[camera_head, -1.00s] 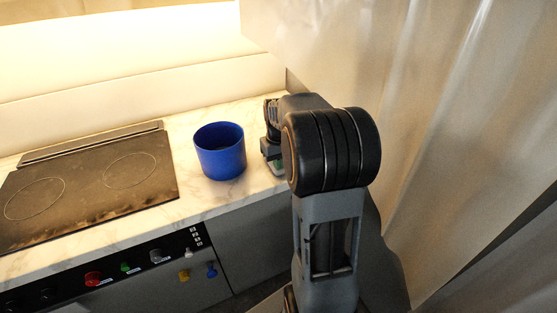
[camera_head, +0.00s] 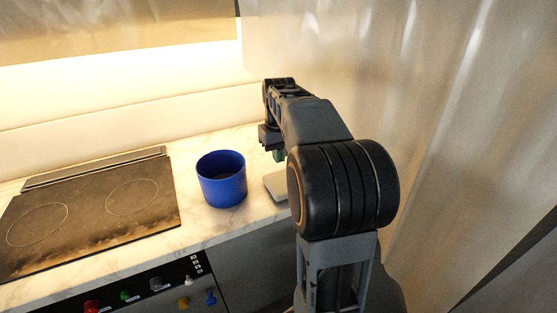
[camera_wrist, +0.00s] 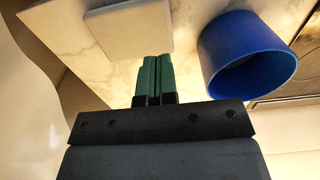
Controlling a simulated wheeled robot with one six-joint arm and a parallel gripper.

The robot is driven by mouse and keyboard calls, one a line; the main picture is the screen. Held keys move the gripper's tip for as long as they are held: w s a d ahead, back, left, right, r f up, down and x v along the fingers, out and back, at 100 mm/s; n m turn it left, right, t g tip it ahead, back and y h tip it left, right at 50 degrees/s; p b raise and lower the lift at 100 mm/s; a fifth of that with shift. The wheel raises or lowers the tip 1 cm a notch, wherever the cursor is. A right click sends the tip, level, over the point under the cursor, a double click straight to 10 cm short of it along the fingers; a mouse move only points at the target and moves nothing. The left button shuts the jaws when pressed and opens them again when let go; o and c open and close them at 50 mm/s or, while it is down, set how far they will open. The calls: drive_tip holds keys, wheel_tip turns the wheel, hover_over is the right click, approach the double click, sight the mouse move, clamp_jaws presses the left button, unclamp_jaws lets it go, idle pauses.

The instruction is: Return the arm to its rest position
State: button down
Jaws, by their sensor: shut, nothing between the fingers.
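My arm rises at the right of the head view and reaches over the counter's right end. My gripper (camera_head: 279,155) hangs above the counter, to the right of a blue pot (camera_head: 221,182). In the wrist view my gripper (camera_wrist: 153,75) shows two green fingers pressed together, with nothing between them. The blue pot (camera_wrist: 243,50) is to its right there, apart from the fingers. The arm hides part of the counter's right end in the head view.
A pale block-like object (camera_head: 277,187) lies on the marble counter (camera_head: 195,205) below my gripper; it also shows in the wrist view (camera_wrist: 128,27). A black cooktop (camera_head: 90,212) is at the left, with coloured knobs (camera_head: 184,302) on the front. A pale wall (camera_head: 445,150) stands close on the right.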

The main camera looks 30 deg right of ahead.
idle(0.5)
drive_tip(key=s+a+f+t, duration=0.1)
drive_tip(key=s+a+f, duration=0.2)
drive_tip(key=s+a, duration=0.3)
drive_tip(key=s+a+f+n+t, duration=0.1)
drive_tip(key=s+a+f+t, duration=0.1)
drive_tip(key=s+a+f, duration=0.2)
drive_tip(key=s+a, duration=0.3)
drive_tip(key=a, duration=0.3)
drive_tip(key=shift+s+a+n, duration=0.25)
drive_tip(key=shift+s+n, duration=0.05)
